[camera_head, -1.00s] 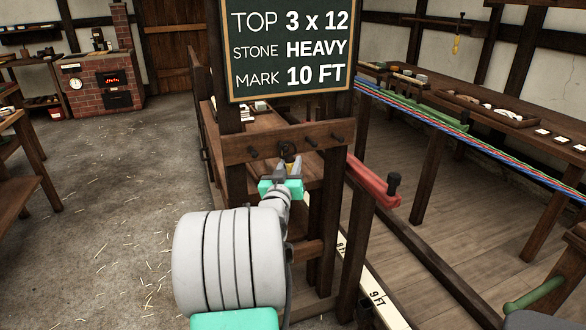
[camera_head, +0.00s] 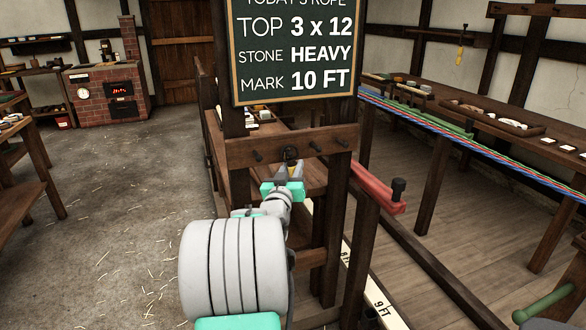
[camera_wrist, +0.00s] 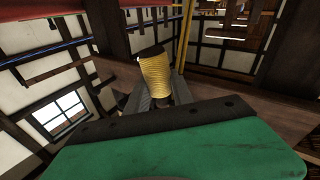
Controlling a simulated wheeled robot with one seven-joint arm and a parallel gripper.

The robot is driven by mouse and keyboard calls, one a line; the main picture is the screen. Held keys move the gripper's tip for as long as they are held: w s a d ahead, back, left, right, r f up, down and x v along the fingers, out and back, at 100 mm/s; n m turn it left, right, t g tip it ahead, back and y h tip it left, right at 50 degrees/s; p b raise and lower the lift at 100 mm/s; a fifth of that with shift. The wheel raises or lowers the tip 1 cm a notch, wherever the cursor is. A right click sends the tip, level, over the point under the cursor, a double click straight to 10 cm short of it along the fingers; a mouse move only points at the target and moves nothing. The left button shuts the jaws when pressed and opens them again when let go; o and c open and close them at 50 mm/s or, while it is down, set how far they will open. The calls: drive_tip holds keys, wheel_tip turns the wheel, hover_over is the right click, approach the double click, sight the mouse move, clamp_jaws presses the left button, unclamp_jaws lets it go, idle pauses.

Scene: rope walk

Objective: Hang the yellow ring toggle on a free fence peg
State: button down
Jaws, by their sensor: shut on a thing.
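My gripper (camera_head: 288,179) is shut on the yellow ring toggle (camera_head: 291,168), whose yellow part sits between the jaws. In the wrist view the toggle shows as a yellow cord-wrapped barrel (camera_wrist: 157,80) with a dark end, tilted slightly. Its dark ring stands upright beyond the fingertips, against the front of the wooden peg rail (camera_head: 238,152). Bare dark pegs show on the rail: one left of the ring (camera_head: 258,156) and two to its right, a near one (camera_head: 315,147) and a farther one (camera_head: 342,141). I cannot tell whether the ring is around a peg or only in front of one.
A chalkboard (camera_head: 293,55) hangs above the rail. A red lever-like piece (camera_head: 375,187) juts out right of the post. Coloured strands (camera_head: 460,130) run along the right-hand bench. The floor at left (camera_head: 120,220) is open, with scattered straw.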

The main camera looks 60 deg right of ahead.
drive_tip(key=shift+w+f, duration=0.25)
